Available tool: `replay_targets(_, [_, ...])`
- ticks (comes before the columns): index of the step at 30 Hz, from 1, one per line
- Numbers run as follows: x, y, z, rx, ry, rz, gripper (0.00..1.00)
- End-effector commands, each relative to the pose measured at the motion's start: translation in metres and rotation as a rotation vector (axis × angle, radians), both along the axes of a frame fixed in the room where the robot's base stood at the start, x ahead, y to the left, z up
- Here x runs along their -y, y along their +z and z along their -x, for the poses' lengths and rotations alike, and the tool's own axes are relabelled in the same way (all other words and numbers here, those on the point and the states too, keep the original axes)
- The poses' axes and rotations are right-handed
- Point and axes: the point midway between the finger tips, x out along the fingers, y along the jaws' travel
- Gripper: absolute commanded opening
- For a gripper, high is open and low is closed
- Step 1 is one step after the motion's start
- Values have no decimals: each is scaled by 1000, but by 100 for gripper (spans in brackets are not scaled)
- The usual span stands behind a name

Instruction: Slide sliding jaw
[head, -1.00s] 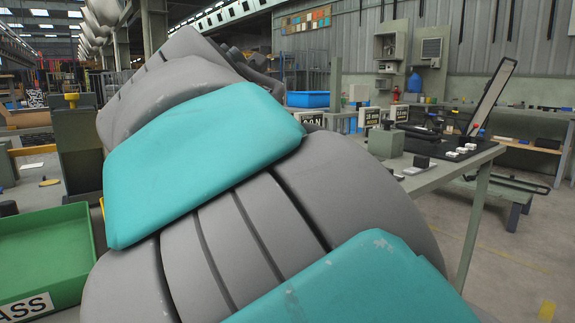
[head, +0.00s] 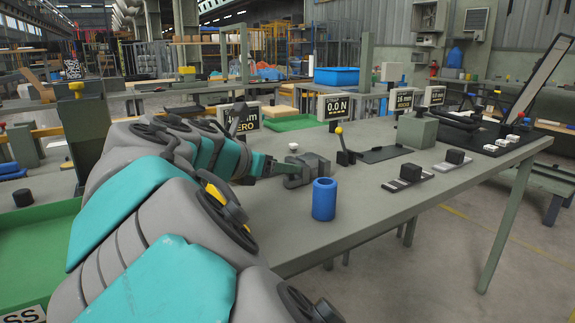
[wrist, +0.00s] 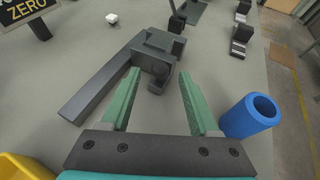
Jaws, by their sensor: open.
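A dark grey vise-like device (head: 308,170) lies on the workbench, just beyond my gripper (head: 272,168). In the wrist view it has a blocky jaw part (wrist: 152,55) and a long flat bar (wrist: 98,95) running to the lower left. I cannot tell for sure which block is the sliding jaw. My gripper (wrist: 159,73) is open, its two green fingers pointing at the device. A small upright piece of the device shows between the fingertips. I cannot tell whether the fingers touch it.
A blue hollow cylinder (head: 324,199) stands close to the right finger, and also shows in the wrist view (wrist: 250,115). A lever with a yellow knob (head: 341,142) and a green-grey block (head: 417,133) stand farther along the workbench (head: 350,228). A small white knob (head: 293,147) sits behind the device.

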Motion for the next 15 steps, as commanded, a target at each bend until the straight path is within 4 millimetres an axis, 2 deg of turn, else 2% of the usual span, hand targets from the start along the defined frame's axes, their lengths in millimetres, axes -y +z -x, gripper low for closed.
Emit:
replay_targets(6, [15, -11, -20, -2, -5, 1, 62])
replay_targets(14, [15, -11, -22, -1, -1, -1, 62])
replay_targets(15, [15, -11, -22, 0, -1, 0, 58])
